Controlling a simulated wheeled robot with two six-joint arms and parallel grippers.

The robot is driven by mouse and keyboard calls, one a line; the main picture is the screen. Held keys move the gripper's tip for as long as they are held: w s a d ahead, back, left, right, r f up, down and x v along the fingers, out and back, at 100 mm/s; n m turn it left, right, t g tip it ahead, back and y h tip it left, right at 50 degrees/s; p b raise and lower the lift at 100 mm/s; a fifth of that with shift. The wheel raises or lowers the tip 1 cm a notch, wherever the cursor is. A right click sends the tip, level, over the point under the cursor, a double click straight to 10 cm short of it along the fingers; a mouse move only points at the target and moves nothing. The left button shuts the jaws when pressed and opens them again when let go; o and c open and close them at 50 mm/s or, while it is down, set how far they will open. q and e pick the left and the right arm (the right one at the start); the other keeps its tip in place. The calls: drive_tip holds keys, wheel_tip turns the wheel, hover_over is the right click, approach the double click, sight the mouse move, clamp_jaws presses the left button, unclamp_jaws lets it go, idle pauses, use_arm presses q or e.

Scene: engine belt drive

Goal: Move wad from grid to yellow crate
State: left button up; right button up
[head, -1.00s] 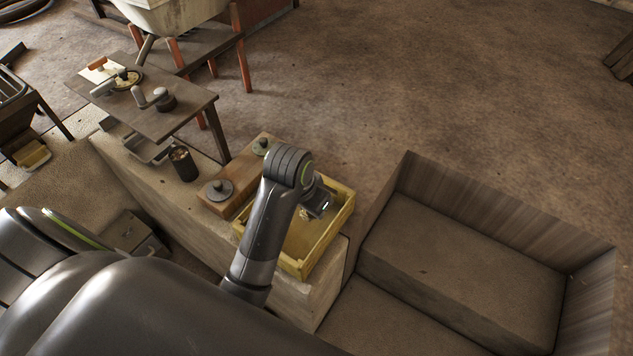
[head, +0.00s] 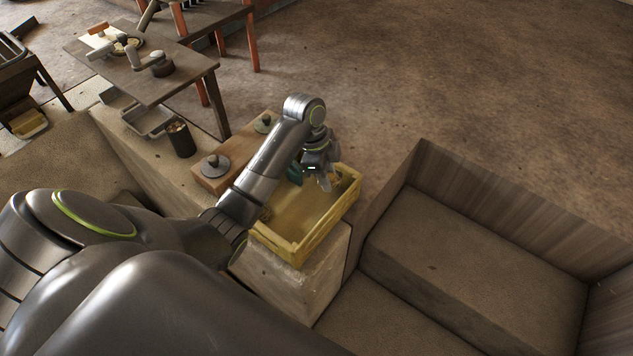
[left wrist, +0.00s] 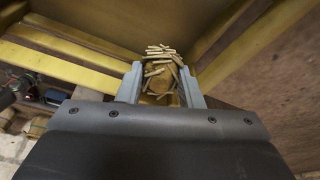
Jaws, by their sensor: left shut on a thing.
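The yellow crate (head: 327,228) stands at the end of a stone ledge in the head view. Its slatted wall shows in the left wrist view (left wrist: 60,65). My left gripper (head: 325,180) is over the far part of the crate, pointing down. In the left wrist view its two fingers (left wrist: 161,82) are shut on the wad (left wrist: 163,72), a tan bundle with loose pale strands. The wad is mostly hidden by the gripper in the head view. I cannot tell whether it touches the crate floor. I cannot make out the grid. My right gripper is not in view.
A wooden block with round-knobbed pieces (head: 214,168) lies beside the crate. A dark cup (head: 181,140) and a grey tray (head: 148,121) stand farther along the ledge. A small table (head: 150,75) is behind. A sunken box-like space (head: 470,260) lies to the right.

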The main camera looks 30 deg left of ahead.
sight(327, 199)
use_arm(q)
drive_tip(key=shift+f, duration=3.1)
drive_tip(key=shift+f, duration=0.1)
drive_tip(key=o, duration=0.9)
drive_tip(key=shift+o, duration=0.2)
drive_tip(key=shift+a+r, duration=0.1)
drive_tip(key=shift+r, duration=0.3)
drive_tip(key=v, duration=1.1)
drive_tip(key=shift+r, duration=0.25)
